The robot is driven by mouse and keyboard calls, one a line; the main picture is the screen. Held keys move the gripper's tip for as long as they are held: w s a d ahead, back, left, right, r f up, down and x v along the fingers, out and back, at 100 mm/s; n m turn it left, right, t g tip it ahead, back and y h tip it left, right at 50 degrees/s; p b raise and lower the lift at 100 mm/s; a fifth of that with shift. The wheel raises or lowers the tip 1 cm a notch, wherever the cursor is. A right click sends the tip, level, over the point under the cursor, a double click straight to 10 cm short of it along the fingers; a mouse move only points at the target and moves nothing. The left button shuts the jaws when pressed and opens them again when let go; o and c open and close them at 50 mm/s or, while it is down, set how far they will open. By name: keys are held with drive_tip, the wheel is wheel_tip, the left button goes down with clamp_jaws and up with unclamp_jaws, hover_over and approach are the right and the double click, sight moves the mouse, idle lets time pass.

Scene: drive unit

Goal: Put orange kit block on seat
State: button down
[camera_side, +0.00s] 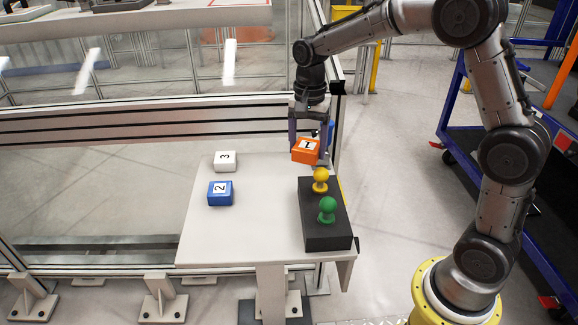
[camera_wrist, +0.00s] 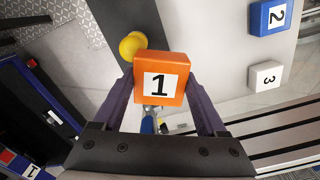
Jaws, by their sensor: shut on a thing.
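The orange kit block (camera_side: 305,150), marked 1, is between the fingers of my gripper (camera_side: 308,143), near the back right corner of the white table. In the wrist view, my gripper (camera_wrist: 160,90) is shut on the orange block (camera_wrist: 160,65), with one finger on each side and the label facing the camera. The block looks slightly tilted in the side view. Its height above the table is hard to tell. I cannot tell which surface is the seat. A black base (camera_side: 325,240) with a yellow knob (camera_side: 320,178) and a green knob (camera_side: 327,207) stands just in front of the block.
A blue block (camera_side: 220,195) marked 2 and a white block (camera_side: 225,161) marked 3 stand on the left of the white table (camera_side: 250,235). A blue object (camera_wrist: 148,124) shows partly between my fingers. The table's middle is clear. A blue cart (camera_side: 460,120) stands at right.

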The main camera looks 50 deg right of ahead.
drive_tip(key=m, duration=0.2)
drive_tip(key=d+m, duration=0.1)
drive_tip(key=m, duration=0.1)
drive_tip(key=s+d+m, duration=0.1)
drive_tip(key=m, duration=0.1)
drive_tip(key=shift+r, duration=0.3)
drive_tip(key=s+d+m, duration=0.1)
drive_tip(key=d+m, duration=0.1)
drive_tip(key=m, duration=0.5)
hover_over(289, 165)
drive_tip(key=s, duration=0.1)
drive_tip(key=f, duration=0.8)
drive_tip(key=shift+s+a+f, duration=0.1)
drive_tip(key=shift+a, duration=0.1)
drive_tip(key=shift+w+d+f, duration=0.1)
drive_tip(key=shift+w+f, duration=0.4)
drive_tip(key=shift+f, duration=1.6)
drive_tip(key=shift+f, duration=0.15)
